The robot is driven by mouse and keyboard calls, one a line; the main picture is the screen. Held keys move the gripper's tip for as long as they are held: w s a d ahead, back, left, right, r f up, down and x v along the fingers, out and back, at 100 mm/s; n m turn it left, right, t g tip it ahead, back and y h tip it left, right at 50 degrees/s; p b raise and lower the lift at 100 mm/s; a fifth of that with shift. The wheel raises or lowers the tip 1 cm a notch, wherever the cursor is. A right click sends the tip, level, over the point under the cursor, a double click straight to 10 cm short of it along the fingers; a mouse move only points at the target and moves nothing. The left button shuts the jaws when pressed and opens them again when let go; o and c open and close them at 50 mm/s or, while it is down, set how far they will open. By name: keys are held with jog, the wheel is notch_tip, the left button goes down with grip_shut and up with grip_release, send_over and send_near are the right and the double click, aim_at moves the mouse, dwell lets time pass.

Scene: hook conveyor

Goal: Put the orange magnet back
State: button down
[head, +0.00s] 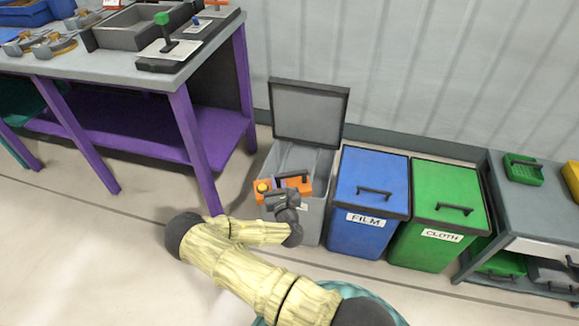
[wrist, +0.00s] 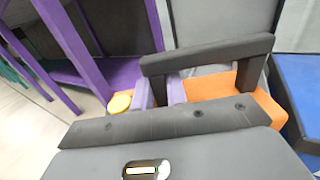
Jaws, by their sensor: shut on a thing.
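The orange magnet (head: 299,186) is an orange block with a dark bar handle and a yellow knob at its left end. My gripper (head: 281,183) is shut on it and holds it above or in the mouth of the open grey bin (head: 311,222); the exact height is hard to tell. In the wrist view the orange magnet (wrist: 262,103) spans the middle, with its dark handle arching over it. The lavender fingers of my gripper (wrist: 160,92) show at its left part, next to the yellow knob. Their contact point is partly hidden.
Lidded blue FILM (head: 366,190) and green CLOTH (head: 437,205) bins stand right of the grey bin, whose lid (head: 309,112) is raised. A grey rack (head: 512,205) at far right holds a green handled block (head: 523,169). A purple-legged workbench (head: 85,65) stands left.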

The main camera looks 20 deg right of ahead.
jog(key=s+a+f+n+y+b, duration=0.1)
jog(key=a+f+y+b, duration=0.1)
jog(key=f+b, duration=0.5)
notch_tip(320, 180, down, 2)
jog(key=shift+s+a+f, duration=0.15)
jog(key=shift+s+a, duration=0.25)
jog(key=shift+a, duration=0.3)
jog(key=shift+w+a, duration=0.1)
